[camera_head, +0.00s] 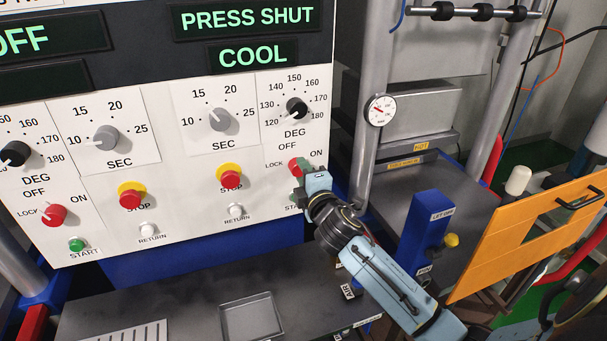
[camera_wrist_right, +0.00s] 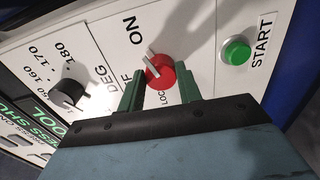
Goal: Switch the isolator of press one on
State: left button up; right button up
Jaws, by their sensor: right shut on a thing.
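The red isolator knob (camera_head: 294,166) sits on the right half of the press control panel (camera_head: 180,190), under the PRESS SHUT and COOL displays. Its labels read LOCK, OFF and ON. My right gripper (camera_head: 305,174) reaches it from the lower right. In the right wrist view the knob (camera_wrist_right: 160,71) is between the two green fingers of my right gripper (camera_wrist_right: 161,90), which is shut on it. The knob's white mark points up and left there, roughly toward ON. A second red isolator knob (camera_head: 53,215) sits on the left half, clear of the gripper. My left gripper is not in view.
A green START button (camera_wrist_right: 236,51) is close beside the held knob. Red STOP buttons (camera_head: 230,181) and white RETURN buttons (camera_head: 236,211) lie left of it. A blue post (camera_head: 425,228) and an orange panel (camera_head: 530,235) stand to the right. A metal tray (camera_head: 250,317) lies below.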

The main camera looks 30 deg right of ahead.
jog(key=o, duration=1)
jog(key=b+v, duration=0.1)
jog(key=v, duration=1.2)
jog(key=shift+s+b, duration=0.25)
jog(key=shift+b, duration=0.15)
